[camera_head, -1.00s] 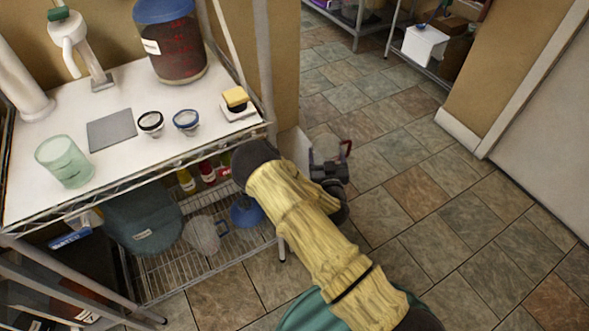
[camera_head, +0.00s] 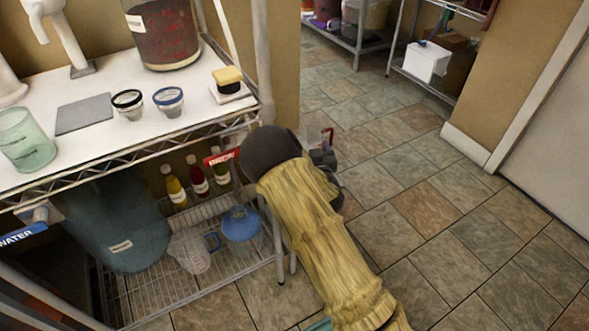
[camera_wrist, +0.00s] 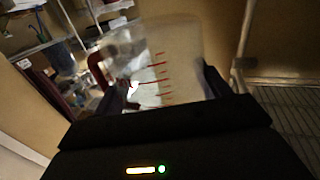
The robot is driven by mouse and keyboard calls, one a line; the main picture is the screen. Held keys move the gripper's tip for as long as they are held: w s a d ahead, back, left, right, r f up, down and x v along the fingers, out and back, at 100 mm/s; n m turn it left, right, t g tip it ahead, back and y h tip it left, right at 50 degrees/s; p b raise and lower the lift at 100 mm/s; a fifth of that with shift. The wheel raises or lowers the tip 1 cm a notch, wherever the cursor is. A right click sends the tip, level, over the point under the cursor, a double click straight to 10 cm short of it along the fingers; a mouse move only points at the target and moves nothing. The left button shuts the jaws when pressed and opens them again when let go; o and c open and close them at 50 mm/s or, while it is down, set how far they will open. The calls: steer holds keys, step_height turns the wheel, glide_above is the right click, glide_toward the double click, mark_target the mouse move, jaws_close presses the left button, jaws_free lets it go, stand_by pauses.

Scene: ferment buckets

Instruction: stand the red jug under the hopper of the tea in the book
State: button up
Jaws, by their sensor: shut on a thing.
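The red jug is a clear measuring jug (camera_wrist: 160,62) with red marks and a red handle; it fills the middle of the wrist view. My gripper (camera_wrist: 165,88) is shut on it, with a dark finger on each side. In the head view my arm hides most of the gripper and jug; only a bit of the red handle (camera_head: 328,134) shows past the arm, right of the rack. The jug looks tilted in the wrist view. I cannot make out the book or its hopper in these frames.
A steel rack's white top (camera_head: 85,88) holds a bucket of dark red liquid (camera_head: 165,35), small cups and a green glass (camera_head: 25,140). Its lower shelf holds a blue-handled jug (camera_head: 192,251), bottles and a large blue-grey vessel (camera_head: 115,225). Tiled floor (camera_head: 430,200) to the right is clear.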

step_height(320, 180, down, 6)
steer(key=shift+f+b, duration=0.1)
steer(key=shift+b, duration=0.95)
steer(key=shift+w+f, duration=0.1)
steer(key=shift+w, duration=0.15)
steer(key=shift+d+f, duration=0.25)
steer(key=f, duration=0.1)
steer(key=f+b, duration=0.1)
steer(key=a+f, duration=0.1)
steer(key=shift+s+f, duration=0.15)
steer(key=shift+s, duration=0.1)
steer(key=shift+d, duration=0.2)
